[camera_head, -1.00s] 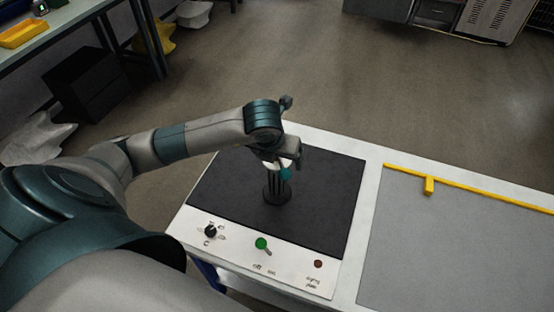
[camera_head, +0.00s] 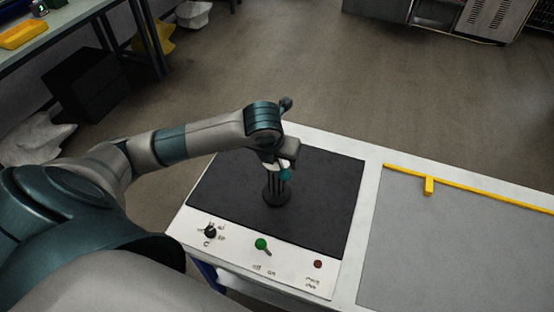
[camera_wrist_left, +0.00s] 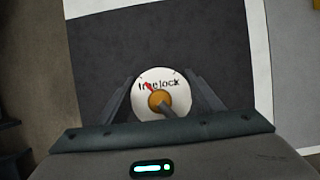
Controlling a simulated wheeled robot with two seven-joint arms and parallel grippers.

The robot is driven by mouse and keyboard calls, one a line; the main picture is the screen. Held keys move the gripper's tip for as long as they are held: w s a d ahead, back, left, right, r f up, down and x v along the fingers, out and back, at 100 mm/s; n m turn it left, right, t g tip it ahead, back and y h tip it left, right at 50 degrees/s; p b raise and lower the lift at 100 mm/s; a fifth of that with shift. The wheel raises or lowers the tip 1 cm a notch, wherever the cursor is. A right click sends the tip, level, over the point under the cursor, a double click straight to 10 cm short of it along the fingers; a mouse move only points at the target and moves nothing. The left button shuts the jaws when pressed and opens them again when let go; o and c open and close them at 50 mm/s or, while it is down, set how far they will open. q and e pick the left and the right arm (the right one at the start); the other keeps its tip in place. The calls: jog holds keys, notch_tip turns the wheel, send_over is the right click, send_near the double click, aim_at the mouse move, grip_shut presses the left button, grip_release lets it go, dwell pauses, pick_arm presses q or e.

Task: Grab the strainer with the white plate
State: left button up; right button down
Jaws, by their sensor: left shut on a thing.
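The strainer (camera_head: 272,190) stands upright on the black mat as a dark ribbed post on a round base. Its white plate (camera_head: 285,163) shows partly under my left gripper (camera_head: 284,169). In the left wrist view, the white plate (camera_wrist_left: 142,79) is a round disc lettered "free" and "lock", with a red pointer and an orange-brown knob at its centre. My left gripper (camera_wrist_left: 165,98) has a finger on each side of the plate and is shut on the strainer. The exact contact is hidden. My right gripper is not in view.
The black mat (camera_head: 325,190) lies on a white table. Along its near edge are a black knob (camera_head: 210,232), a green-tipped switch (camera_head: 261,244) and a red-brown button (camera_head: 318,264). A grey panel (camera_head: 460,240) with a yellow bar (camera_head: 475,190) lies at right.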

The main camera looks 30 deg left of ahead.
pick_arm(q)
jog(key=shift+r, duration=0.1)
